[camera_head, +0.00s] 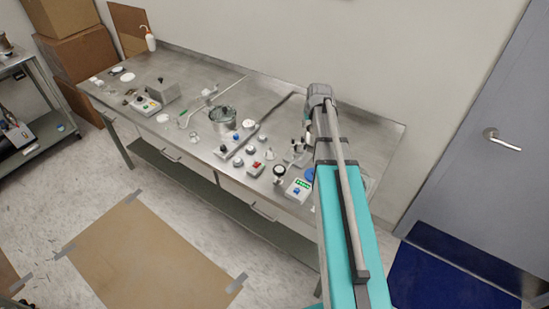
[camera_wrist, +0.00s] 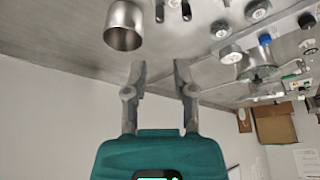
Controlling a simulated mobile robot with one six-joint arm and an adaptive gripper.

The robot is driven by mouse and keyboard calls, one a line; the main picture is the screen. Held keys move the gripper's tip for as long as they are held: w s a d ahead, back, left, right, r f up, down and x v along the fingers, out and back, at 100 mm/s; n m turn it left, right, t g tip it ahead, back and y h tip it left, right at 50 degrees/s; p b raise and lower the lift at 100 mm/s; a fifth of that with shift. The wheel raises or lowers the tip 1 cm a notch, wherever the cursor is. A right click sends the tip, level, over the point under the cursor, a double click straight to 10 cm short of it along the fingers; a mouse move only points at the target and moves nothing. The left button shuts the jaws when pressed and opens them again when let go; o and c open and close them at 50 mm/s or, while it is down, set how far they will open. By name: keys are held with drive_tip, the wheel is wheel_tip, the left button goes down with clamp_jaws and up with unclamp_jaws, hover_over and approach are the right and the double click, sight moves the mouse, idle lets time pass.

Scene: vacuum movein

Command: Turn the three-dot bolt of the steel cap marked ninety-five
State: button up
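My gripper (camera_wrist: 158,66) is open and empty in the wrist view, its two fingers apart over the steel bench. A steel cylinder (camera_wrist: 124,28) stands to the upper left of the fingers. Several small round caps or knobs sit on the bench at the right, one a pale-faced cap (camera_wrist: 230,54) beside another cap (camera_wrist: 220,29). I cannot read a ninety-five or make out a three-dot bolt on any of them. In the head view similar small round parts (camera_head: 250,148) lie near the bench's front edge. My gripper is not clear there; my arm reaches over the bench's right end.
The steel bench (camera_head: 275,95) runs along the wall. A steel vessel (camera_head: 223,119) stands mid-bench. A green-and-white box with a blue knob (camera_head: 299,190) is near the front right. A grey box (camera_head: 164,90) and white bottle (camera_head: 150,39) are farther left. A blue mat (camera_head: 430,275) lies by the door.

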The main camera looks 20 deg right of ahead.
drive_tip(key=s+a+n+g, duration=0.1)
drive_tip(key=s+a+g, duration=0.2)
drive_tip(key=s+a, duration=1.2)
drive_tip(key=a, duration=0.3)
drive_tip(key=shift+s+a+y+p, duration=0.25)
drive_tip(key=shift+s+y+p, duration=0.05)
drive_tip(key=shift+y, duration=0.1)
drive_tip(key=shift+w, duration=0.1)
drive_tip(key=n+t, duration=0.2)
drive_tip(key=t, duration=0.1)
approach(303, 137)
drive_tip(key=v, duration=0.4)
drive_tip(key=shift+d+f+y, duration=0.2)
drive_tip(key=shift+d+y, duration=0.1)
drive_tip(key=shift+d, duration=0.05)
drive_tip(key=shift+b, duration=0.3)
drive_tip(key=b+x, duration=1.2)
drive_tip(key=x, duration=0.1)
drive_tip(key=shift+w+a+f+b, duration=0.1)
drive_tip(key=shift+w+f+b, duration=0.15)
drive_tip(key=shift+f+b, duration=0.1)
